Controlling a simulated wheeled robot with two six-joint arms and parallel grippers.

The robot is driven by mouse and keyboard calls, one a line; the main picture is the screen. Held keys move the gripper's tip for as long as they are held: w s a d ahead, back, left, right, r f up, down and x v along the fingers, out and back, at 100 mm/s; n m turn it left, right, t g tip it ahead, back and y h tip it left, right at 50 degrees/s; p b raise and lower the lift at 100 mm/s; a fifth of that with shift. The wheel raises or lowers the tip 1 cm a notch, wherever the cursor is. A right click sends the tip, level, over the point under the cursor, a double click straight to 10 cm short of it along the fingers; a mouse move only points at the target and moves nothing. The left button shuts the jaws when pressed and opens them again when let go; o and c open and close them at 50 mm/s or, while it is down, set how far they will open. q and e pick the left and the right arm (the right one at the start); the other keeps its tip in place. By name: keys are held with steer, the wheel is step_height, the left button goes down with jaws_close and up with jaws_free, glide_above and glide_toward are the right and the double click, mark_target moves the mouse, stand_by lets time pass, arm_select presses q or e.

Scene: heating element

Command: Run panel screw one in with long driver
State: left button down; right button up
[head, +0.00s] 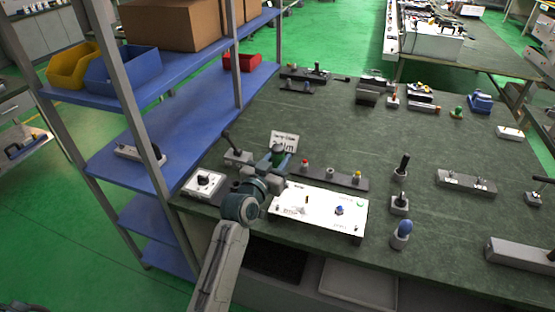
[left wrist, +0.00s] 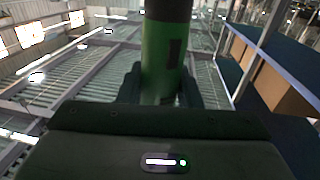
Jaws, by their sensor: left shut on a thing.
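My left gripper (head: 277,158) is above the far left part of the white panel (head: 325,220), near its back left corner. It is shut on a green-handled tool (left wrist: 166,50), which looks like the long driver. In the left wrist view the green handle stands between the fingers. The tool's shaft and tip are hidden, so I cannot tell whether it touches a screw. My right gripper is out of view.
A dark strip (head: 318,176) with red, grey and yellow pieces lies behind the panel. A white box with a black knob (head: 204,183) stands left. Stands with black and blue handles (head: 401,232) are on the right. A blue shelf (head: 180,120) borders the bench's left side.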

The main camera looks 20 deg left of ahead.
arm_select(q)
steer(key=shift+s+f+b, duration=0.2)
steer(key=shift+f+b, duration=0.25)
steer(key=shift+b, duration=0.1)
steer(key=shift+f, duration=0.35)
steer(key=shift+f+b, duration=0.8)
steer(key=shift+b, duration=0.15)
steer(key=shift+w+f+b, duration=0.1)
steer(key=shift+f+b, duration=0.4)
steer(key=shift+f, duration=0.35)
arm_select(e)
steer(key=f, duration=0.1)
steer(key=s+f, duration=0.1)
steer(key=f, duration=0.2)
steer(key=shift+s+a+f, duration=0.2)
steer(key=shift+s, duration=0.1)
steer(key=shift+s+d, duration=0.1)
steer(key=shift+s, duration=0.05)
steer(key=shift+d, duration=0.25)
